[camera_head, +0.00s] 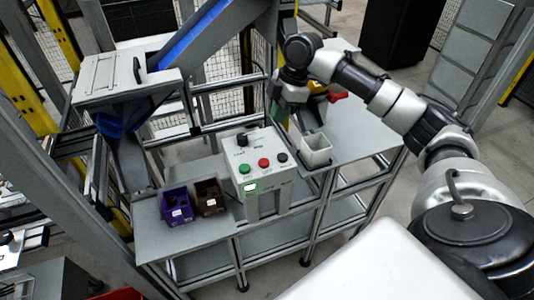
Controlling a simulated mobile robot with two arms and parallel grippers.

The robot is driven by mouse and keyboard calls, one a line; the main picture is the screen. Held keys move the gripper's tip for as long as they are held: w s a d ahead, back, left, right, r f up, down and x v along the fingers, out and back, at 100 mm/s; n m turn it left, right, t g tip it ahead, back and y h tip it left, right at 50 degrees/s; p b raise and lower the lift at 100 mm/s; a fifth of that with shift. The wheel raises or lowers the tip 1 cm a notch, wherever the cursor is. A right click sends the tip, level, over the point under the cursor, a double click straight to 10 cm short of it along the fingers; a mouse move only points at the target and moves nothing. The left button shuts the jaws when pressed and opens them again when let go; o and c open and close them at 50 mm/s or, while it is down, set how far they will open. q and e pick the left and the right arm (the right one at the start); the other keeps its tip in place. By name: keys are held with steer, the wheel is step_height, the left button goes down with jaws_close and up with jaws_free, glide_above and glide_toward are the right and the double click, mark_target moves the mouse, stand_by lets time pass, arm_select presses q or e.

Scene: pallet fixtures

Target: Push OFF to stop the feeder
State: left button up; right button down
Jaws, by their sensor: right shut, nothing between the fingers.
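The control box (261,165) stands on the bench in the middle of the head view. On its sloped face are a green button (244,169), a red button (264,163) and a black button (282,158), with a black knob (242,139) above them. The labels are too small to read. A green-lit patch (250,187) shows below the green button. My right arm reaches in from the right. Its gripper (286,108) points down, shut and empty, behind and a little right of the box, apart from the buttons. My left gripper is not in view.
A pale open bin (315,150) stands right of the box, close to my gripper. A purple bin (176,208) and a brown bin (208,197) sit to its left. A blue-lined chute (205,35) slopes behind. A red object (337,97) lies on the right tabletop.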

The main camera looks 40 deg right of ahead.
mark_target(264, 162)
steer(key=p+x, duration=0.1)
steer(key=x, duration=0.3)
steer(key=p+x, duration=0.1)
steer(key=x, duration=0.3)
steer(key=p+x, duration=0.2)
steer(key=x, duration=0.2)
steer(key=shift+s+d+f, duration=0.15)
steer(key=shift+d+f, duration=0.05)
steer(key=shift+f, duration=0.85)
